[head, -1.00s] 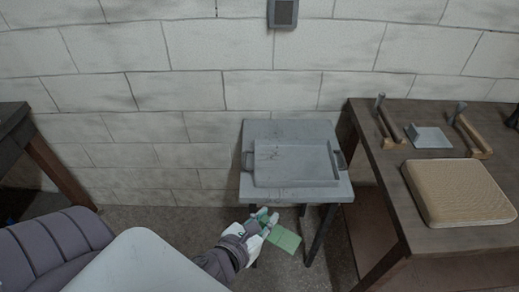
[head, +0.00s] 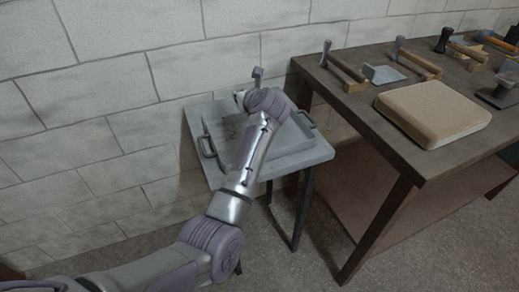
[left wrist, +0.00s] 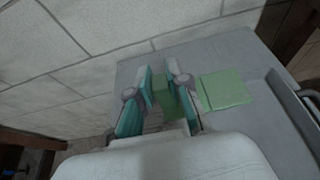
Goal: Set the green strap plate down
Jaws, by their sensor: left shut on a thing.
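The green strap plate (left wrist: 226,88) shows in the left wrist view. Part of it is between the teal fingers of my left gripper (left wrist: 158,70), and a flat part reaches out past the right finger. The gripper is shut on it. The plate is over the grey stand top (left wrist: 205,55), beside the grey tray (left wrist: 284,98); I cannot tell if it touches the surface. In the head view my left arm reaches over the stand (head: 308,158) and tray (head: 207,145), and hides the plate and most of the gripper. My right gripper is not in view.
A brown bench (head: 345,95) stands right of the stand. It bears a tan padded block (head: 432,112), a small grey plate (head: 384,75) and several wooden-and-metal fixtures. A pale block wall (head: 110,80) closes off the back.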

